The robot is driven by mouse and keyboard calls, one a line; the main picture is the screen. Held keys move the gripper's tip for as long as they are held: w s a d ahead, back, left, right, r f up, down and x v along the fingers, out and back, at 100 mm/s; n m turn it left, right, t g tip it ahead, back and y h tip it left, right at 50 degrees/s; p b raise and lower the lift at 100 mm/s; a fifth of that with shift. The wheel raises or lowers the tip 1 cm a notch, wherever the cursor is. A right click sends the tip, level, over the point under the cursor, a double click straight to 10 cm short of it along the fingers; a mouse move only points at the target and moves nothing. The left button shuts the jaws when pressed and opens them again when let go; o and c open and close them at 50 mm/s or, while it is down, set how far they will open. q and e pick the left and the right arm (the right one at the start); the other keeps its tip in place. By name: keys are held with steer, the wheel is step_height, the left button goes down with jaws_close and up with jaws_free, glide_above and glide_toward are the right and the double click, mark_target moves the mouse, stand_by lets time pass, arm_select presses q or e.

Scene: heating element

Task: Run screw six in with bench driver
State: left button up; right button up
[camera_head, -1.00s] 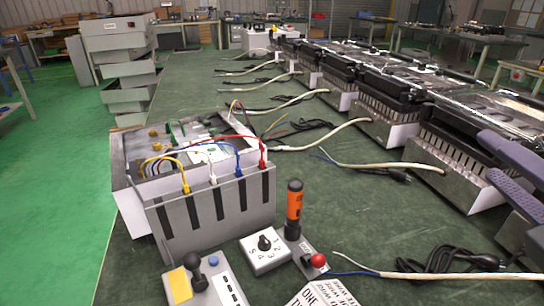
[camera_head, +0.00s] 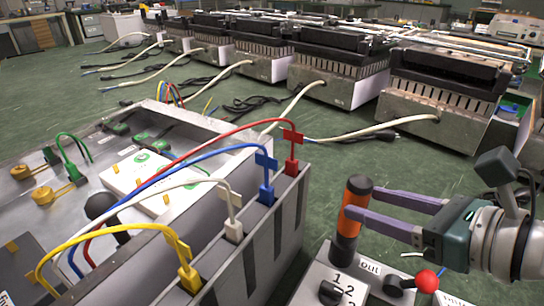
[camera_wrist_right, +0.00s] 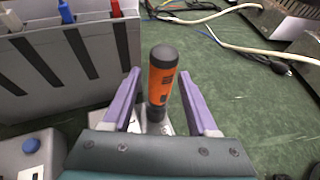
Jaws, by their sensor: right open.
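The bench driver (camera_head: 352,206), orange with black ends, stands upright in its holder beside the grey control box with the numbered dial (camera_head: 333,289). My right gripper (camera_head: 352,203) is open, its purple fingers at the driver. In the right wrist view the driver (camera_wrist_right: 162,78) stands between the two spread fingers (camera_wrist_right: 158,95), with gaps on both sides. The grey open unit (camera_head: 250,225) stands at left with yellow, white, blue and red plugs along its front wall. I cannot make out screw six. My left gripper is not in view.
A red knob (camera_head: 427,281) sits just below my right gripper. Several heater units (camera_head: 440,113) with pale cables stand in a row along the back of the green bench.

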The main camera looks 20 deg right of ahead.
mark_target(345, 200)
steer(key=shift+x, duration=0.95)
steer(key=b+x, duration=0.1)
steer(key=x, duration=0.1)
steer(key=f+b+x, duration=0.1)
steer(key=x, duration=0.1)
steer(key=shift+d+b, duration=0.2)
steer(key=shift+b, duration=0.2)
steer(key=shift+w+a+f, duration=0.15)
steer(key=shift+w, duration=0.35)
jaws_close()
